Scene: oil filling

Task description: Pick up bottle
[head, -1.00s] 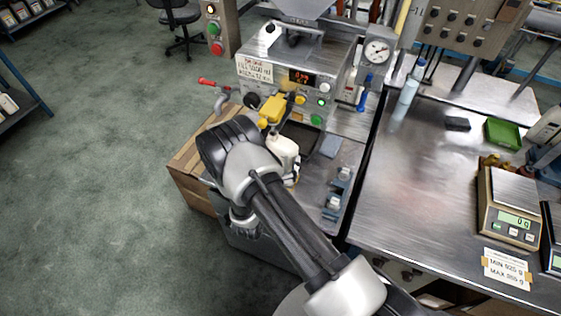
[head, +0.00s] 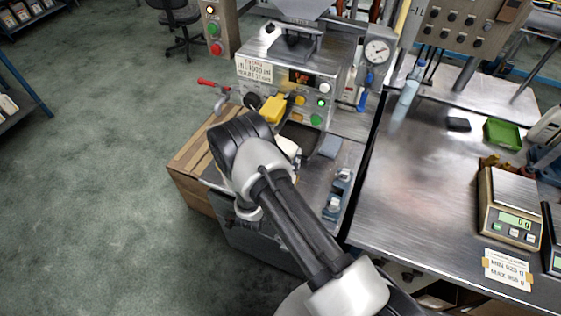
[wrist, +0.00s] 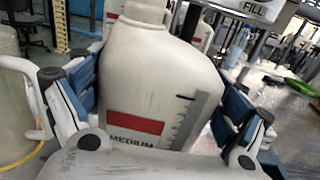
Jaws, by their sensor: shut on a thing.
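The bottle (wrist: 150,82) is off-white with a red label band reading MEDIUM and a dark level scale on its side. It fills the middle of the wrist view. My gripper (wrist: 160,105) has its blue-padded fingers on either side of the bottle and is shut on it. In the head view, only a small pale part of the bottle (head: 289,147) shows beside my arm, in front of the filling machine (head: 290,75). My arm hides the rest of the bottle and the fingers there, so I cannot tell whether its base touches anything.
A wooden crate (head: 190,160) stands left of the machine. Blue fixtures (head: 338,190) sit on the metal ledge to the right. The steel table (head: 420,190) holds a scale (head: 508,215) and a green tray (head: 503,133). The floor at left is open.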

